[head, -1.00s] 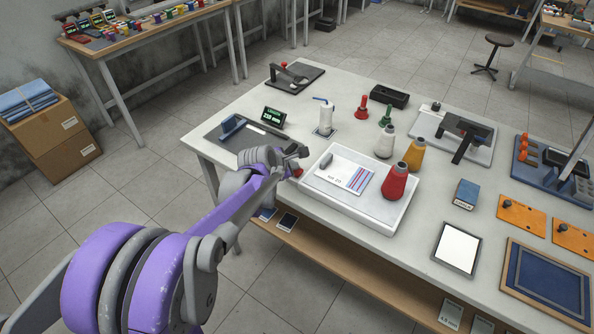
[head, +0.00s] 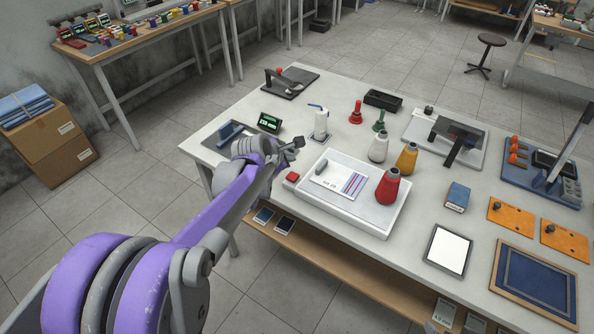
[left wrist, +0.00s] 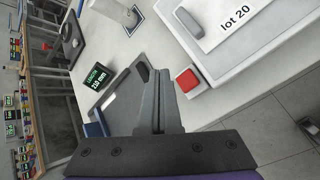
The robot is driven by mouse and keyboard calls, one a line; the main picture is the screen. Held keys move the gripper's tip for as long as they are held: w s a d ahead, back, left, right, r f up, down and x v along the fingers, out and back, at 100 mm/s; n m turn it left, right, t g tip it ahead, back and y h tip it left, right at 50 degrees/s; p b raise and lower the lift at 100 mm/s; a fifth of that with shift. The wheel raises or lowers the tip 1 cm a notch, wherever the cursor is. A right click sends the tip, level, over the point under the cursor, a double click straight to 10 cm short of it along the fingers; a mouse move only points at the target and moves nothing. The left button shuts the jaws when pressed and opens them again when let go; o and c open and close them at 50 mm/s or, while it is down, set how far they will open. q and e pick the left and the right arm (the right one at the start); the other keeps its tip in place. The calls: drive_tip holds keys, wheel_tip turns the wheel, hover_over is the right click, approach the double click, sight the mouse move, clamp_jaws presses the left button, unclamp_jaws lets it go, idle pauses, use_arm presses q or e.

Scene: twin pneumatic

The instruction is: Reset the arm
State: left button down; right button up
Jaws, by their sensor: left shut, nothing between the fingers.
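My left arm is purple and grey and reaches in from the left in the head view. Its gripper (head: 294,143) is over the near left part of the table, left of the white tray-like device (head: 353,213). In the left wrist view the gripper fingers (left wrist: 158,85) are shut with nothing between them. A red button (head: 292,177) sits at the device's left corner; it also shows in the left wrist view (left wrist: 187,80), just right of the fingers and apart from them. A white "lot 20" card (head: 330,180) lies on the device. My right gripper is not in view.
A green display (head: 269,123), a white bottle (head: 320,124) and a grey board (head: 214,140) are near the gripper. Cardboard boxes (head: 50,150) are on the floor at left.

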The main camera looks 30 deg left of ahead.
use_arm(q)
drive_tip(key=s+d+f+m+g, duration=0.1)
drive_tip(key=s+d+f+m, duration=0.1)
drive_tip(key=s+d+m, duration=0.5)
drive_tip(key=s+d+f+m+g, duration=0.1)
drive_tip(key=s+d+m, duration=0.7)
drive_tip(key=s+m, duration=0.9)
drive_tip(key=shift+s+d+f+m+g, duration=0.15)
drive_tip(key=shift+s+f+m+g, duration=0.35)
drive_tip(key=shift+m, duration=0.6)
drive_tip(key=shift+w+r, duration=0.1)
drive_tip(key=shift+w, duration=0.1)
